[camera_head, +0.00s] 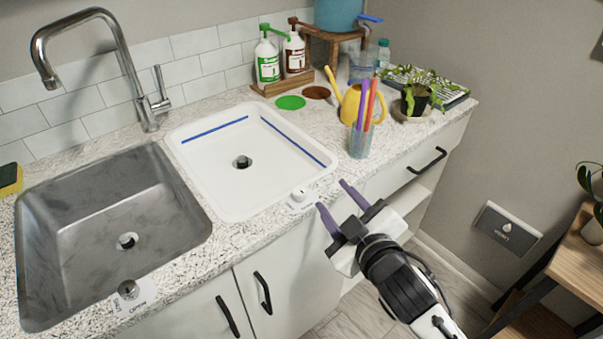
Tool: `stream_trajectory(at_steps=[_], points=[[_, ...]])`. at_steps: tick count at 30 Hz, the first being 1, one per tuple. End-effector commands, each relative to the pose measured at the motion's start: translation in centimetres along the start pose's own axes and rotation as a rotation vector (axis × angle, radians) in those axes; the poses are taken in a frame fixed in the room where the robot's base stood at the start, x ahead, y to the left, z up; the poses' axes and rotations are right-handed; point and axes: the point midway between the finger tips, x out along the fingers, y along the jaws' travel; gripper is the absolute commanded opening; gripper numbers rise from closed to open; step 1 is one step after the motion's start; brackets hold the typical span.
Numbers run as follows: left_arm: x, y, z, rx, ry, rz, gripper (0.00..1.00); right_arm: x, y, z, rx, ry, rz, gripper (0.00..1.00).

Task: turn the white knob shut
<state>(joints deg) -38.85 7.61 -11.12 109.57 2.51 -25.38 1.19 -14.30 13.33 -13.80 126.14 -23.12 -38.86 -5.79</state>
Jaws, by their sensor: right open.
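The white knob (299,194) sits on a small pale plate on the counter, at the front right corner of the white basin (185,165). My right gripper (331,195) is open, with two purple fingers pointing up and left. It is just right of the knob in the picture, and I see no contact. Nothing shows between the fingers. The knob's exact turn is too small to read. My left gripper is not in view.
A grey knob (128,288) sits by the steel sink (55,245), beside an OPEN label. A cup of pens (360,142), a yellow watering can (352,106) and a potted plant (416,100) stand behind my gripper. Cabinet fronts drop below the counter edge.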

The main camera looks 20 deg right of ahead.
Motion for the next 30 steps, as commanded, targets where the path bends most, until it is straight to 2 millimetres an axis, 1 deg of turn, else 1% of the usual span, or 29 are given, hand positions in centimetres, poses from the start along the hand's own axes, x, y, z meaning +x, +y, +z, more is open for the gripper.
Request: stream_trajectory(at_steps=[1,2,3,5,6,7,10,11,12,13,14,15,17,18,20,21,23,24,26,27,29,30], points=[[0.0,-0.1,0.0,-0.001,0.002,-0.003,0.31,0.8,1.0,-2.3,-0.057,0.079,0.035,0.42],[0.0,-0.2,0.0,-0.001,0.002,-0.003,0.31,1.1,1.6,-3.7,-0.094,0.13,0.057,0.42],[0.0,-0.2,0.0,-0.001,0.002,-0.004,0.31,1.4,2.3,-5.6,-0.144,0.197,0.086,0.42],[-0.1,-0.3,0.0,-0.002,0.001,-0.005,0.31,1.7,3.1,-8.7,-0.227,0.302,0.129,0.42],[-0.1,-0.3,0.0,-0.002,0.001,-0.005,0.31,1.6,3.6,-10.9,-0.286,0.376,0.159,0.42],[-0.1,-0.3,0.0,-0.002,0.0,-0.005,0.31,1.6,3.9,-12.5,-0.334,0.433,0.181,0.42],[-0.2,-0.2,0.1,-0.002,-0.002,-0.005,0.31,0.7,4.2,-18.2,-0.519,0.639,0.256,0.42],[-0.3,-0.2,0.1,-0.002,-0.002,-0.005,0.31,0.3,4.0,-19.9,-0.584,0.708,0.278,0.42],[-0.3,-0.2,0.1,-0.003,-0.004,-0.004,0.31,-0.4,3.6,-22.1,-0.682,0.802,0.307,0.42],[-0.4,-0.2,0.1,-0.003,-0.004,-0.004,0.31,-1.0,3.1,-23.7,-0.762,0.878,0.327,0.42],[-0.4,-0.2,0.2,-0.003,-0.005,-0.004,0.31,-1.7,2.4,-25.3,-0.85,0.957,0.346,0.42],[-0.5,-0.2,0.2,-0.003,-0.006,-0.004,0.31,-2.6,1.2,-26.9,-0.98,1.064,0.367,0.42],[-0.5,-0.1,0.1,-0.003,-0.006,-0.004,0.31,-3.8,-1.0,-28.4,-1.189,1.224,0.382,0.42],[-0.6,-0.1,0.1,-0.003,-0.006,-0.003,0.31,-4.3,-2.5,-28.6,-1.333,1.324,0.379,0.42],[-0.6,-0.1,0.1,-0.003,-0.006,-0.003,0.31,-4.4,-4.6,-27.9,-1.556,1.459,0.351,0.42],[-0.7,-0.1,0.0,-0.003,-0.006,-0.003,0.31,-4.2,-5.7,-26.8,-1.709,1.538,0.314,0.42],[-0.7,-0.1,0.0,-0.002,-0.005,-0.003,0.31,-3.3,-6.5,-24.4,-1.935,1.636,0.229,0.42],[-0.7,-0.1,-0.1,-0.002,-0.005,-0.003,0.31,-2.5,-6.4,-22.6,-2.077,1.686,0.153,0.42],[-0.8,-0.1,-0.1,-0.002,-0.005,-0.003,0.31,-1.1,-5.4,-19.6,-2.273,1.735,0.016,0.42],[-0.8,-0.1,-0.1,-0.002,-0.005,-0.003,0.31,-0.3,-4.2,-17.6,-2.383,1.752,-0.087,0.42],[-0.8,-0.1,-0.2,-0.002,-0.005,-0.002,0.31,0.8,-2.1,-15.1,-2.52,1.759,-0.246,0.42],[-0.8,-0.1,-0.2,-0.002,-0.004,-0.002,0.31,1.3,-0.6,-13.6,2.582,-1.745,0.346,0.42]])
